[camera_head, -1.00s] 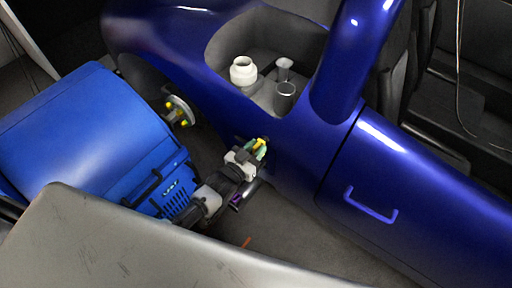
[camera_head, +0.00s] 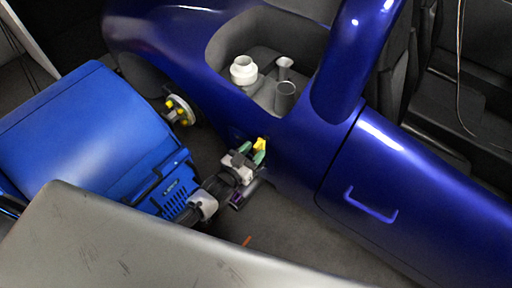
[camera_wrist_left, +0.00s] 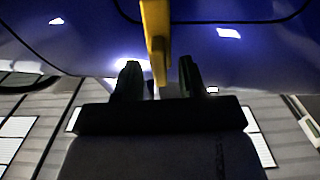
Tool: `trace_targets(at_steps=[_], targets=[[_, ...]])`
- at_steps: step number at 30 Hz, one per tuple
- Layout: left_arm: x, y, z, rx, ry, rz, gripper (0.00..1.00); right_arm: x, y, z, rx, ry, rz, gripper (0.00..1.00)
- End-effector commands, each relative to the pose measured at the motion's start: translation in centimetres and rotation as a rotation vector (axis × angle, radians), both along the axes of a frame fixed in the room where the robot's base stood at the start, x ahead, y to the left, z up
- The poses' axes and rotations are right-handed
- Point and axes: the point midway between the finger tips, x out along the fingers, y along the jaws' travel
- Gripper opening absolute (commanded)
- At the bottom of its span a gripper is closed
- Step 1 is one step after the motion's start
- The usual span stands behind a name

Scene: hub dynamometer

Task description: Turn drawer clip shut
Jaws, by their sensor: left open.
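A yellow clip (camera_head: 261,143) shows at the side of the dark blue car-like body, below the grey recess. My left gripper (camera_head: 252,153) is just in front of it, with its two green fingertips spread apart. In the left wrist view the yellow clip (camera_wrist_left: 156,35) hangs down as a narrow bar, and its lower end reaches the gap between the two dark fingers (camera_wrist_left: 160,80). The fingers stand on either side of it and do not appear to grip it. The clip's mounting is hidden. My right gripper is not in view.
The blue body has a handle (camera_head: 370,205) on its right panel. A white jar (camera_head: 243,70) and grey cups (camera_head: 285,96) stand in the recess. A wheel hub with yellow parts (camera_head: 178,110) is at left.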

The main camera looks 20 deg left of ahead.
Motion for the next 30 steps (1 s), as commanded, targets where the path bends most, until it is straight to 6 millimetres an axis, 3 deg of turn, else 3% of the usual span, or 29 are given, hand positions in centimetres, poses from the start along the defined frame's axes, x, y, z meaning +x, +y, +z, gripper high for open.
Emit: trace_targets(at_steps=[6, 12, 18, 30], targets=[[-4.5, 1.6, 0.0, 0.001, 0.004, -0.001, 0.40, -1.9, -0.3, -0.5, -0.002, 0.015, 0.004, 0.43], [-7.5, 2.7, 0.0, 0.000, 0.003, 0.000, 0.40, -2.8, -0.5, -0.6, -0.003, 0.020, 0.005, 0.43], [-8.6, 3.1, 0.0, 0.001, 0.002, -0.001, 0.40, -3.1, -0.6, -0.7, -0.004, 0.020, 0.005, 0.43], [-8.6, 3.1, 0.0, 0.001, 0.002, 0.000, 0.40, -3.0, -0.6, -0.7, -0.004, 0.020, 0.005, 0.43]])
